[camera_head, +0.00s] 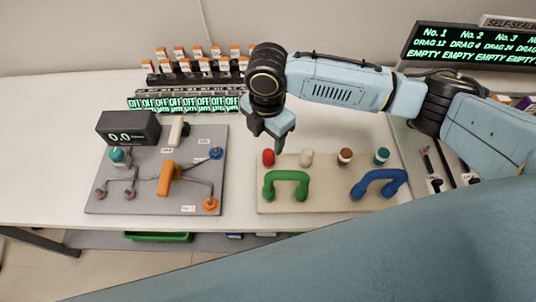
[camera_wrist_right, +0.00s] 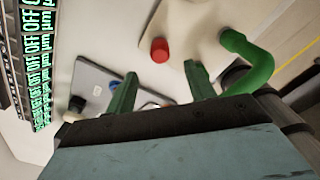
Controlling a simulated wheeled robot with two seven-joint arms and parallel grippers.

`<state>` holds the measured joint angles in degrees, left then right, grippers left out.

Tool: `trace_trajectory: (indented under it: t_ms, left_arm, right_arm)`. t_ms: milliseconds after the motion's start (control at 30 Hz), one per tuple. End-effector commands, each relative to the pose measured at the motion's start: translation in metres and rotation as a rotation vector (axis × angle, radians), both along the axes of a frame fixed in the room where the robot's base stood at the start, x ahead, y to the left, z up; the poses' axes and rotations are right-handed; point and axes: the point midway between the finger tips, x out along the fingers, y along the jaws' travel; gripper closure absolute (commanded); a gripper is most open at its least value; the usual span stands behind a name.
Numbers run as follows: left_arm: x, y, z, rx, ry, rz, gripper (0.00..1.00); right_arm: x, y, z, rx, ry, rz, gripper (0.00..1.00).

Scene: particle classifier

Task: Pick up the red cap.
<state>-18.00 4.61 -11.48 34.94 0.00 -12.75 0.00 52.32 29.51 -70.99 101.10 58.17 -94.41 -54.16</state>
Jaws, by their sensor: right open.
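The red cap (camera_head: 268,157) stands at the back left corner of a beige board (camera_head: 335,199), behind a green handle. In the right wrist view the red cap (camera_wrist_right: 160,50) stands ahead of the fingertips, roughly between their lines. My right gripper (camera_head: 282,146) is above and close to the cap, pointing down. In the right wrist view my right gripper (camera_wrist_right: 160,75) has its two green fingers apart with nothing between them. The cap looks apart from both fingers. My left gripper is not in view.
A green handle (camera_head: 286,178) and a blue handle (camera_head: 379,182) rise from the board. White (camera_head: 306,157), brown (camera_head: 345,156) and teal (camera_head: 381,156) caps stand in the same row. A grey panel (camera_head: 130,203) with valves lies left. White table shows between panel and board.

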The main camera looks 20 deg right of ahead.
Motion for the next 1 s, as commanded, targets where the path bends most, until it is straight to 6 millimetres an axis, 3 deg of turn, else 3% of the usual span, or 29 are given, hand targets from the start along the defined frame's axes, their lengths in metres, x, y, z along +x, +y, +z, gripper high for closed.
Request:
trace_trajectory:
  t_ms: [167, 400, 600, 867, 1000]
  left_arm:
    - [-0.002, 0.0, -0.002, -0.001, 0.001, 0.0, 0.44]
    - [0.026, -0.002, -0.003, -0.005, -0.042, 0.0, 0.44]
    - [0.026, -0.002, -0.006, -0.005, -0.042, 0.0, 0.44]
    - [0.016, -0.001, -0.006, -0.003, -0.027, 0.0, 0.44]
    - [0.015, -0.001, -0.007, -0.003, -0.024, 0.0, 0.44]
  right_arm:
    - [0.0, 0.0, -0.019, 0.0, 0.0, 0.0, 0.46]
    - [-0.002, -0.003, -0.045, -0.002, 0.001, -0.001, 0.46]
    - [-0.002, -0.003, -0.069, -0.002, -0.001, 0.001, 0.46]
    - [-0.001, -0.003, -0.072, 0.0, -0.002, 0.001, 0.46]
    - [-0.001, -0.003, -0.072, 0.0, -0.002, 0.001, 0.62]
